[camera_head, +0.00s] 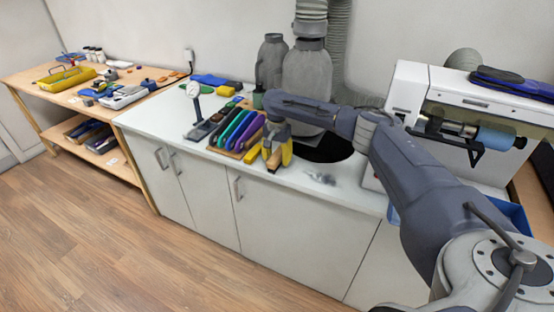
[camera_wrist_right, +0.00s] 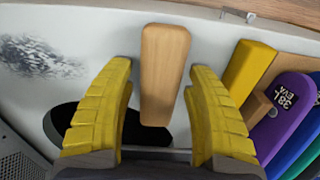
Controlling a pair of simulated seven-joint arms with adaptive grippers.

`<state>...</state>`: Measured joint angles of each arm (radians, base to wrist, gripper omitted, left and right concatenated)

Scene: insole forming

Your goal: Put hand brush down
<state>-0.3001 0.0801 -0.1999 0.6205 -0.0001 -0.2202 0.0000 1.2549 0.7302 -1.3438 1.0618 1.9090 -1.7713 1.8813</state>
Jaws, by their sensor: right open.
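The hand brush (camera_wrist_right: 165,72) shows as a long wooden piece with rounded ends at the front edge of the white counter. Bristles are not visible. In the head view its wooden end (camera_head: 274,161) shows under my right gripper (camera_head: 271,152). In the wrist view my right gripper (camera_wrist_right: 163,72) is open, with one yellow finger on each side of the brush and visible gaps between. Whether the brush lies flat on the counter is hard to tell. My left gripper is not in view.
The counter (camera_head: 178,112) holds a rack of coloured insoles (camera_head: 238,130) and a yellow block (camera_wrist_right: 250,70) beside the brush. Grey dust (camera_head: 322,178) lies to the right. A dark round opening (camera_head: 325,150) is behind. A white machine (camera_head: 410,95) stands at right.

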